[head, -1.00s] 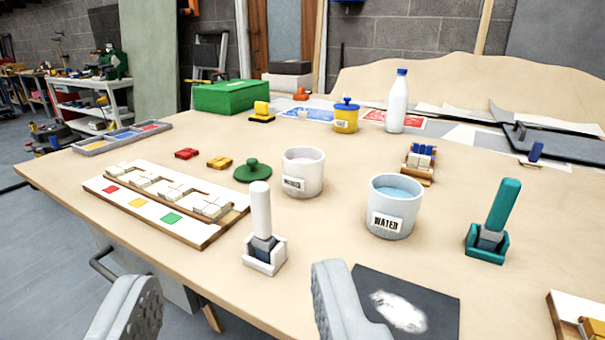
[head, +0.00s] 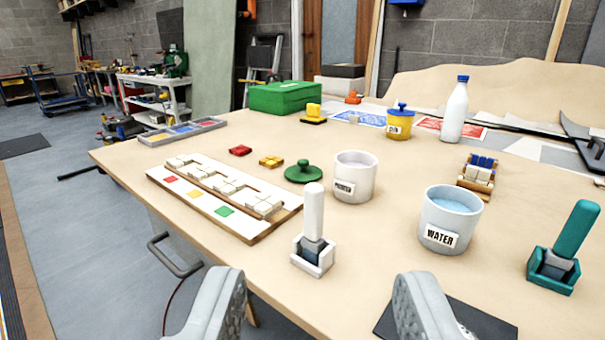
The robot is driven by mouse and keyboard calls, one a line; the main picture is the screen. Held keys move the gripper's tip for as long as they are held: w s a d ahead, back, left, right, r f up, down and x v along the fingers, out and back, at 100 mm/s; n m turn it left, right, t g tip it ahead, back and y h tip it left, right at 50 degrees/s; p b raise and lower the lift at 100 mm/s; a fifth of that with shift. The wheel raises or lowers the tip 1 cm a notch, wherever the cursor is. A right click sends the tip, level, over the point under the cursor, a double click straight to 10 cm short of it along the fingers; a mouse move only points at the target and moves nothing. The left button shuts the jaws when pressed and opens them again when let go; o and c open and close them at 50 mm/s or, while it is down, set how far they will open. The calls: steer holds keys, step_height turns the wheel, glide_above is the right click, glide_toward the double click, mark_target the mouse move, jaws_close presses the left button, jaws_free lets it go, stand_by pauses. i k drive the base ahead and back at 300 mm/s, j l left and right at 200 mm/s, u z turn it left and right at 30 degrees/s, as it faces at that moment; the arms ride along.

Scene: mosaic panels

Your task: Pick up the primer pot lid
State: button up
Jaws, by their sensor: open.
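The primer pot lid is a green disc with a round knob (head: 304,172). It lies flat on the table, just left of the open white pot labelled as primer (head: 355,178). My gripper (head: 320,300) is open and empty at the bottom of the view. Its two grey fingers are wide apart, at the table's near edge and well short of the lid. Nothing hides the lid.
A white-handled brush in a holder (head: 313,235) stands between my gripper and the lid. A water pot (head: 450,218) and a teal brush (head: 568,248) stand to the right. A tile board (head: 222,203) lies left. Bare table surrounds the lid's front.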

mark_target(304, 172)
steer(key=i+j, duration=0.1)
steer(key=i, duration=0.85)
